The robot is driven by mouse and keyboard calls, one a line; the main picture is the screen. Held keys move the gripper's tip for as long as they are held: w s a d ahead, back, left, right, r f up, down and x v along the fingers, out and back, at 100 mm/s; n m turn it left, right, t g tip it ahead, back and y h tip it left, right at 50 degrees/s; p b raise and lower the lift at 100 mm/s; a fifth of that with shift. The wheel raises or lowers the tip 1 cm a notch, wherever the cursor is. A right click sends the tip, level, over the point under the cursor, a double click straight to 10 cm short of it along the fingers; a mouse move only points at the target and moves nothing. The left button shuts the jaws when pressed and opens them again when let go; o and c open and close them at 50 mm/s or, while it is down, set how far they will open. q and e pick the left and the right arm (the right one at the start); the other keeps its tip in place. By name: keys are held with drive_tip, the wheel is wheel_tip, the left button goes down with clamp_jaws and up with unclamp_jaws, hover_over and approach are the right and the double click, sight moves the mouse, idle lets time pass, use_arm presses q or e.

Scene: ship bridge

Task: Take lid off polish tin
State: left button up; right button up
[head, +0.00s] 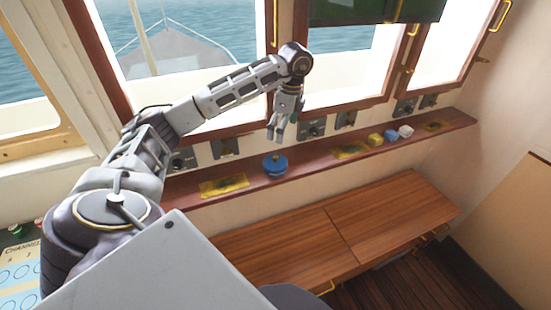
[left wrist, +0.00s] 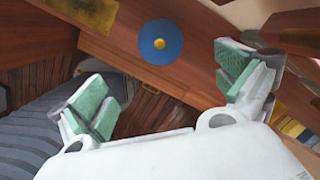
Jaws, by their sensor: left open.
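The polish tin (head: 275,165) is a round blue tin standing on the narrow wooden shelf. In the left wrist view I see its blue top (left wrist: 160,41) from above, with a small yellow-gold spot (left wrist: 160,43) in the middle. I cannot make out a seam between lid and tin. My left gripper (head: 278,137) hangs just above and slightly to the right of the tin in the head view, apart from it. In the left wrist view its green-padded fingers (left wrist: 168,95) are spread wide with nothing between them. My right gripper is not in view.
The shelf (head: 308,160) runs under the windows. It holds a yellow cloth (head: 224,186), another yellow patch (head: 351,151), a yellow block (head: 375,139), a blue item (head: 391,136) and a white item (head: 405,131). A wooden cabinet (head: 390,215) stands below.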

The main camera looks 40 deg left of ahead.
use_arm(q)
hover_over(275, 157)
drive_tip(key=d, duration=0.1)
drive_tip(key=f, duration=0.6)
drive_tip(key=shift+w+d+f+p, duration=0.15)
drive_tip(key=shift+d+f+p, duration=0.05)
drive_tip(key=shift+f+p, duration=0.15)
drive_tip(key=shift+a+f, duration=0.1)
drive_tip(key=shift+f, duration=0.7)
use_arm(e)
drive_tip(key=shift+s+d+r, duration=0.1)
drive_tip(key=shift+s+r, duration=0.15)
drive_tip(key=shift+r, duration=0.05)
use_arm(q)
drive_tip(key=shift+f, duration=0.15)
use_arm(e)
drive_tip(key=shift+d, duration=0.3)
use_arm(q)
drive_tip(key=shift+a+f+p, duration=0.3)
drive_tip(key=shift+f+p, duration=0.05)
drive_tip(key=shift+f, duration=0.6)
drive_tip(key=shift+a+f+p, duration=0.25)
drive_tip(key=shift+f+p, duration=0.05)
drive_tip(key=shift+f, duration=1.1)
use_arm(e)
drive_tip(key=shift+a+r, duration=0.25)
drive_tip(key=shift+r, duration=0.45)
